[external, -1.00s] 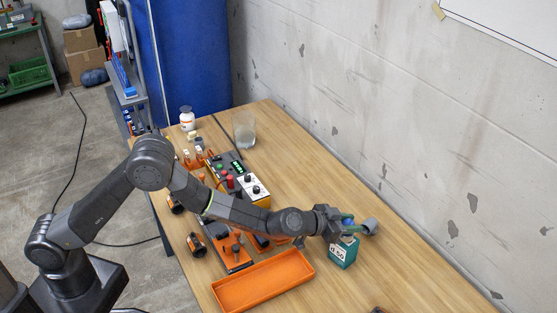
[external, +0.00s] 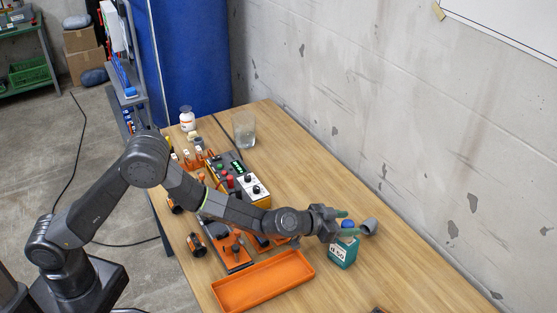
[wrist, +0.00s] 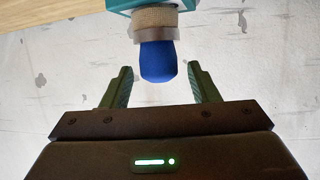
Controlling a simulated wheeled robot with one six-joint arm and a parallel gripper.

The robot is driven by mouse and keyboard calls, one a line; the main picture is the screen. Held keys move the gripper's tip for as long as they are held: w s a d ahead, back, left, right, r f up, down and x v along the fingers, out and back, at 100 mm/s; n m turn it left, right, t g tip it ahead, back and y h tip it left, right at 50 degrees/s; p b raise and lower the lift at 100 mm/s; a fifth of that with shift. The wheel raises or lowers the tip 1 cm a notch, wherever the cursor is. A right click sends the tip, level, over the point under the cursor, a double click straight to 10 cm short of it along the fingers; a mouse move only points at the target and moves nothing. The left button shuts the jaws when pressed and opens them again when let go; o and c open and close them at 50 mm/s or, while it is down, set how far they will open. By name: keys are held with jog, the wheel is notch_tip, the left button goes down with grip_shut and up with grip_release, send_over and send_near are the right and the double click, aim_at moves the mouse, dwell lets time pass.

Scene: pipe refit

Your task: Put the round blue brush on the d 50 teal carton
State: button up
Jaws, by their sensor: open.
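The teal carton (external: 343,254) with a d 50 label stands upright on the table; its edge shows at the top of the wrist view (wrist: 118,4). The round blue brush (external: 348,224) rests upright on the carton's top. In the wrist view the brush shows as a blue head (wrist: 157,61) with a pale collar against the carton. My gripper (external: 343,223) is open beside the brush, and its two green fingers (wrist: 161,84) stand apart on either side of the blue head, with gaps between. Nothing is held.
An orange tray (external: 262,283) is at the front. A glass (external: 244,130) stands farther back. The table's right side (external: 420,285) is mostly clear.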

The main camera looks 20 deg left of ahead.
jog(key=v, duration=1)
jog(key=shift+s+a+b, duration=0.2)
jog(key=shift+b, duration=0.15)
jog(key=p+x, duration=0.1)
jog(key=x, duration=1)
jog(key=shift+r, duration=0.15)
jog(key=shift+w+d+f, duration=0.3)
jog(key=shift+d+f, duration=0.05)
jog(key=shift+d, duration=0.1)
jog(key=shift+r, duration=0.1)
jog(key=shift+a, duration=0.1)
